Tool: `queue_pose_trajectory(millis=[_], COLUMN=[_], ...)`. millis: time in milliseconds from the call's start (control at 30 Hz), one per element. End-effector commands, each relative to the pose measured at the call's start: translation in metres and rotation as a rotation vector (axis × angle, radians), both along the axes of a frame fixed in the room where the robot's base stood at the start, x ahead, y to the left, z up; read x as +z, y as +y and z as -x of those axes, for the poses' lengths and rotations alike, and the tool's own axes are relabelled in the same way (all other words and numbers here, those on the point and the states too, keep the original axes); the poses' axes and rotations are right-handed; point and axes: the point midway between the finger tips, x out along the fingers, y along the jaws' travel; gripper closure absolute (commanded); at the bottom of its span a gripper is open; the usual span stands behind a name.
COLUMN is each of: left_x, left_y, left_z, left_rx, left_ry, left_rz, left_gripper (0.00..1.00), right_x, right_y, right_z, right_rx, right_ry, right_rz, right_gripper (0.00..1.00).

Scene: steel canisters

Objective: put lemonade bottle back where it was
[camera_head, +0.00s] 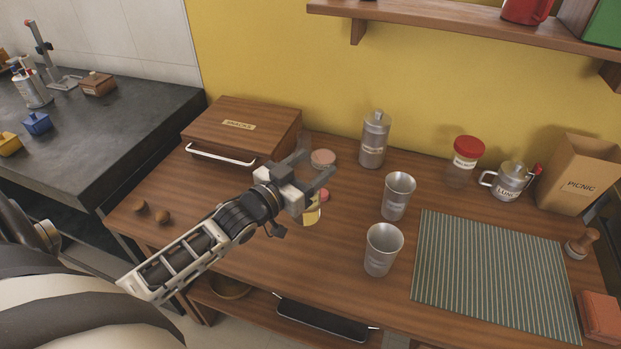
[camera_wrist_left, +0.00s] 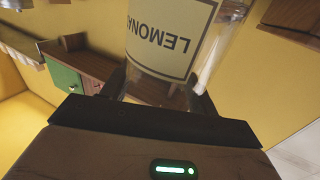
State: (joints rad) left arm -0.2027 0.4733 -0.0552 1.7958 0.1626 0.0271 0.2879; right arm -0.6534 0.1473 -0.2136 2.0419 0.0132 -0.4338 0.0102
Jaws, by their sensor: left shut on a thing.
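The lemonade bottle (camera_wrist_left: 172,38) fills the upper middle of the left wrist view. It is clear, with a cream label reading "LEMONA…" upside down there; the rest of the word is cut off. My left gripper (camera_head: 309,171) is shut on it, one dark finger on each side. In the head view the gripper is above the wooden counter (camera_head: 300,285), in front of and right of the snacks box. A cream label patch (camera_head: 311,214) shows below the jaws; most of the bottle is hidden there. My right gripper is not in view.
Two steel cups (camera_head: 397,197) (camera_head: 381,250) stand to the right of my gripper. A steel canister (camera_head: 374,140) and a pinkish round piece (camera_head: 323,158) are behind it. The wooden snacks box (camera_head: 238,130) is left. A striped mat (camera_head: 492,272) lies bare at right.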

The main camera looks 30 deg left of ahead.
Motion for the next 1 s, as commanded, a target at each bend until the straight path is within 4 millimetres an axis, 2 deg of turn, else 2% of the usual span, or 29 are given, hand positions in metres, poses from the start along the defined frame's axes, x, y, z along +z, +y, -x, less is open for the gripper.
queue_pose_trajectory(millis=[233, 667, 700, 733, 767, 1000], left_x=[-0.031, -0.037, -0.038, -0.038, -0.038, -0.037], left_y=[0.002, 0.002, 0.002, 0.002, 0.002, 0.002], left_z=[-0.004, -0.003, -0.003, -0.003, -0.003, -0.003], left_rx=[0.001, 0.0, 0.0, 0.0, 0.0, 0.0], left_ry=[-0.001, -0.002, 0.001, 0.001, 0.001, 0.001], left_rz=[0.001, -0.001, -0.001, -0.001, -0.001, 0.0], left_gripper=[0.73, 0.73, 0.32, 0.24, 0.19, 0.19], right_x=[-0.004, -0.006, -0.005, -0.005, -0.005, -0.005], right_y=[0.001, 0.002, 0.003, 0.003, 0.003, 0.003], right_z=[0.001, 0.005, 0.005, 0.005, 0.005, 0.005], right_rx=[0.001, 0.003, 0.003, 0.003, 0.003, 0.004], right_ry=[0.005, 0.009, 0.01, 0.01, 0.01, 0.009], right_rz=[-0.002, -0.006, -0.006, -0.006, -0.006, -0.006], right_gripper=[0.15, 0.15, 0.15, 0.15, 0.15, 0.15])
